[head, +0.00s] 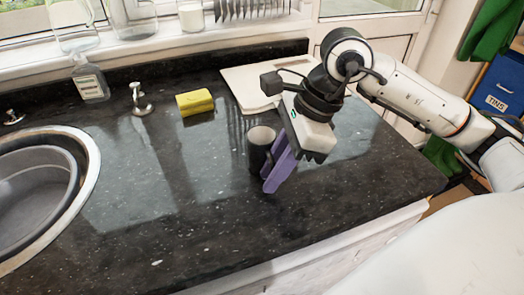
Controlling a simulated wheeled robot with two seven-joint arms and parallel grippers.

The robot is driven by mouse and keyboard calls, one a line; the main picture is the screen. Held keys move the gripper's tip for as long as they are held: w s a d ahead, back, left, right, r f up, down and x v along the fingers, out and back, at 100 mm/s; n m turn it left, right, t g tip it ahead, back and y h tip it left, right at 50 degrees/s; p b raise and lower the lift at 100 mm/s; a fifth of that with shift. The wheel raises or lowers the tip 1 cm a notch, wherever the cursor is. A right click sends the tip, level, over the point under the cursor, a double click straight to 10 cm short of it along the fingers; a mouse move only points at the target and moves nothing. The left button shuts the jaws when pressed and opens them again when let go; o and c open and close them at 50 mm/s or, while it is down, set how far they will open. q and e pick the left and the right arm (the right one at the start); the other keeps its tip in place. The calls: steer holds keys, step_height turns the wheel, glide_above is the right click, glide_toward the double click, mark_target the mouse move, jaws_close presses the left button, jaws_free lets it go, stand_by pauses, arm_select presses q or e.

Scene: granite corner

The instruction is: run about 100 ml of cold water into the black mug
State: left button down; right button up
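The black mug (259,149) stands upright on the dark granite worktop, near the middle of the head view. Its pale inside shows at the rim. My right gripper (272,180) points down at the mug's right side, with its purple fingers overlapping the mug's right edge in the picture. I cannot tell whether the fingers touch the mug or how far apart they are. The round metal sink (90,190) is at the left edge, with a grey bowl (35,190) in it. A silver tap top (140,100) stands behind the sink, and another (13,118) is at the far left. My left gripper is out of view.
A yellow sponge (195,102) lies behind the mug to the left. A pale board (240,88) lies at the back, partly behind my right arm. A clear soap bottle (90,80) stands at the back left. The worktop between sink and mug is clear.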

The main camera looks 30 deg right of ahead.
jaws_close()
steer(key=shift+r, duration=0.1)
